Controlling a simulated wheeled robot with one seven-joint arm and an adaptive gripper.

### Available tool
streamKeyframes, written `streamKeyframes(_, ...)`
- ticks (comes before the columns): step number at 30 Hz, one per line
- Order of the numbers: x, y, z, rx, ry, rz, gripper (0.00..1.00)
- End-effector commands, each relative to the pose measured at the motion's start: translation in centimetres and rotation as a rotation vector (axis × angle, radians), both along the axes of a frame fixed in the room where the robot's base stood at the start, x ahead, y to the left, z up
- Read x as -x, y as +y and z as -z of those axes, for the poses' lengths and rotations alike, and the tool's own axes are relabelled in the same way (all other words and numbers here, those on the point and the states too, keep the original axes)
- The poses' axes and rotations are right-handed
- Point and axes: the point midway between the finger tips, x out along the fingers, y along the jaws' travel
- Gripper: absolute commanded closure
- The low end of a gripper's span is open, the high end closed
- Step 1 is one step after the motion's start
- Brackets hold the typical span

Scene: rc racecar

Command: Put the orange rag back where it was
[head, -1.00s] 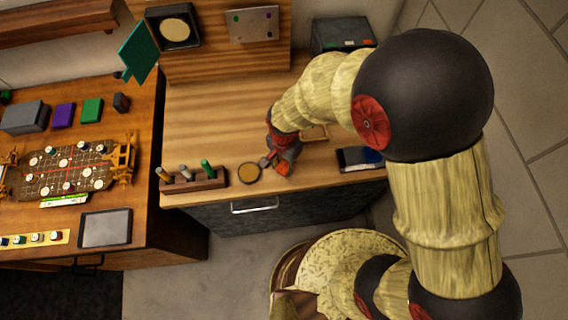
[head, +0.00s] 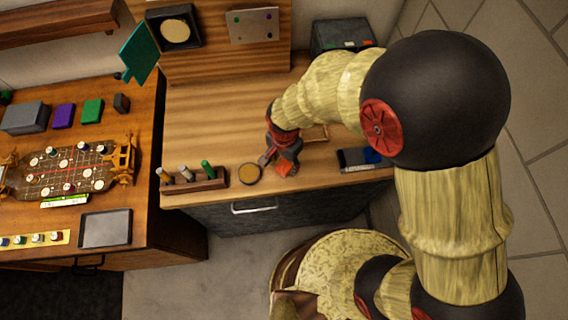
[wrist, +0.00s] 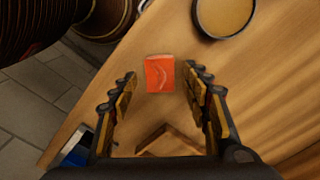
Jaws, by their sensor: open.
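The orange rag (head: 284,169) is a small folded square on the wooden counter, near its front edge. In the wrist view the rag (wrist: 160,74) shows flat between the fingertips, with a gap on each side. My gripper (wrist: 160,70) is open and empty, pointing down over the rag. In the head view my gripper (head: 277,161) partly hides the rag. A square wooden frame (head: 315,133), perhaps a shallow tray, lies behind and right of it; this frame (wrist: 168,140) also shows in the wrist view.
A round tan dish (head: 250,173) lies just left of my gripper. A wooden rack (head: 208,181) with upright tools stands farther left. A dark tray with a blue item (head: 360,158) lies to the right. The counter's middle (head: 215,115) is clear.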

Motion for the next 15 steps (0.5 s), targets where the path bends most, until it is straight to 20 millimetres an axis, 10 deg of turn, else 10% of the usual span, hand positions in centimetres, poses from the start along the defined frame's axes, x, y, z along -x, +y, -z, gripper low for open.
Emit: streamKeyframes(15, 0.0, 0.0, -9.5, -0.002, -0.002, 0.000, 0.52)
